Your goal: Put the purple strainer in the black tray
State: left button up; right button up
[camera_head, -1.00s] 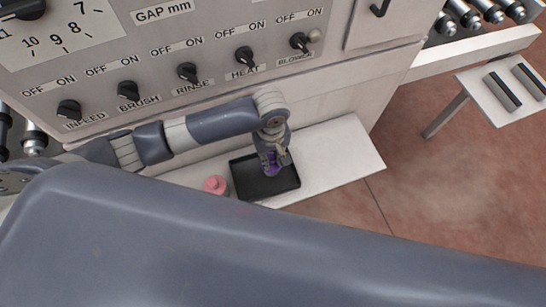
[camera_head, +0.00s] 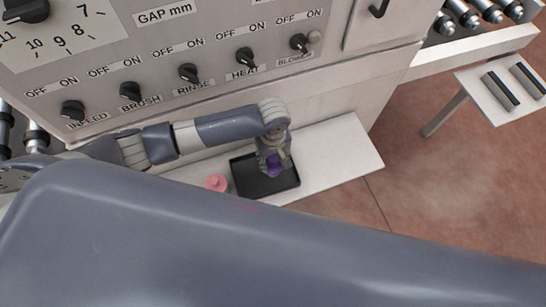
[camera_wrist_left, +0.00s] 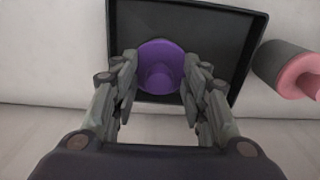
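The purple strainer (camera_head: 273,165) is at my left gripper (camera_head: 275,160), over the black tray (camera_head: 247,186). In the left wrist view, the strainer (camera_wrist_left: 160,68) lies between the two fingertips of my left gripper (camera_wrist_left: 161,62). The fingers lie against its sides and look shut on it. The black tray (camera_wrist_left: 222,22) is behind and around the strainer there. I cannot tell whether the strainer touches the tray's floor. My right gripper is not in view.
The white ledge (camera_head: 340,150) is clear right of the tray. The machine's knob panel (camera_head: 190,72) rises behind my arm.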

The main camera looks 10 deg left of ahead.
pick_arm(q)
jog(key=shift+r, duration=0.35)
notch_tip(320, 180, up, 12)
jog(key=shift+f+b, duration=0.2)
jog(key=shift+b, duration=0.2)
jog(key=shift+s+f, duration=0.1)
